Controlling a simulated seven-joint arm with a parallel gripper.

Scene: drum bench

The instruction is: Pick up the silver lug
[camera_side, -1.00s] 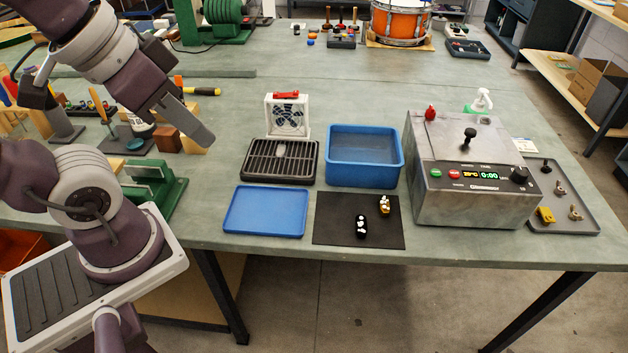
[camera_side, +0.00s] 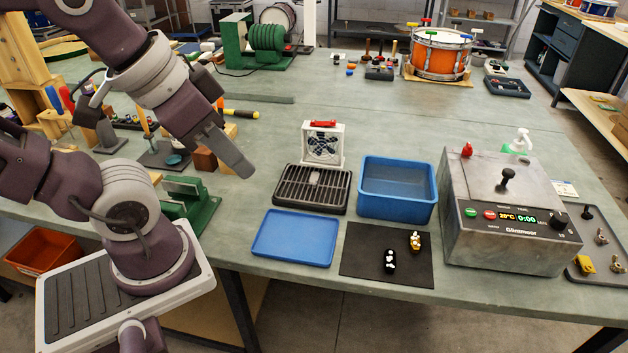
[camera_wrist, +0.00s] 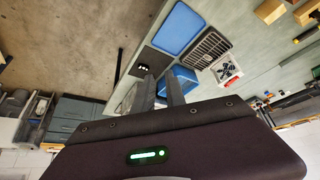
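A small silver-grey piece, which looks like the silver lug (camera_side: 315,178), lies on the black slotted rack (camera_side: 285,198) in front of the white fan. It is too small to make out clearly in the wrist view, where the rack (camera_wrist: 201,58) also shows. My gripper (camera_side: 238,163) hangs in the air to the left of the rack, pointing down and right, well apart from the lug. In the wrist view, its two fingers (camera_wrist: 160,92) stand apart with a gap between them. Nothing shows between them.
The white fan (camera_side: 323,143) stands just behind the rack. A blue bin (camera_side: 397,215) is right of it, and a flat blue tray (camera_side: 293,238) is in front. A black mat (camera_side: 365,265) holds a black piece and a yellow piece. A metal machine (camera_side: 505,240) stands at right.

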